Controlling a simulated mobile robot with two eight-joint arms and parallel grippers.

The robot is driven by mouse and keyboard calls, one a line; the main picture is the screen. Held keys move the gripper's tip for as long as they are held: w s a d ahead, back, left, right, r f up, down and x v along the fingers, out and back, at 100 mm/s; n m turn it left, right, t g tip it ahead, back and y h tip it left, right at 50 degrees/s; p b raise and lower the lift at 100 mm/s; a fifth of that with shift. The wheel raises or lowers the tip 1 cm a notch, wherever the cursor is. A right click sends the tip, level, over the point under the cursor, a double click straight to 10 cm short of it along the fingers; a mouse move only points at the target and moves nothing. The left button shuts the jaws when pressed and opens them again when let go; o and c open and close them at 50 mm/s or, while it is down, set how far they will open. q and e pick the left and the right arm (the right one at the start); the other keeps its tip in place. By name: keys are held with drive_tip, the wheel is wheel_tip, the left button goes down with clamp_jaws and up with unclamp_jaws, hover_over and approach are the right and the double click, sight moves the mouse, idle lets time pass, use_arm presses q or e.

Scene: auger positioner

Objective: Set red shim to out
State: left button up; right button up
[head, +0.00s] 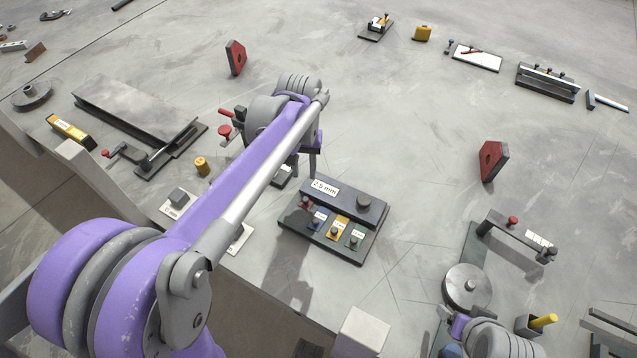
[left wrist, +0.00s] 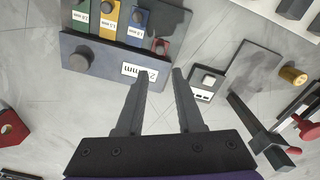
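The shim holder is a dark plate (head: 350,252) with a raised block (head: 345,200) labelled 2.5 mm and a round knob. Blue (head: 317,221), yellow (head: 338,230) and green (head: 355,238) shims with labels lie side by side in front of the block. The red shim (left wrist: 160,46) is at the end of the row beside blue; its label is not readable. In the head view it is dark and small. My left gripper (left wrist: 161,74) is open and empty, its fingertips pointing towards the block's red-shim end, apart from the shim. My right gripper is mostly cut off at the bottom right.
A small dark block on a plate (left wrist: 205,82) stands close beside the left fingers. A clamp with red knobs (head: 226,130) is behind my left arm. A yellow knob (head: 202,166) stands left. A rotary fixture (head: 467,287) is at right. The table behind the holder is clear.

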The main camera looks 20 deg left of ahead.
sight(305, 199)
use_arm(q)
drive_tip(key=f, duration=1)
drive_tip(key=shift+s+f+b, duration=0.2)
drive_tip(key=shift+f+b, duration=0.1)
drive_tip(key=shift+b, duration=0.1)
clamp_jaws()
drive_tip(key=shift+s, duration=0.1)
idle(0.8)
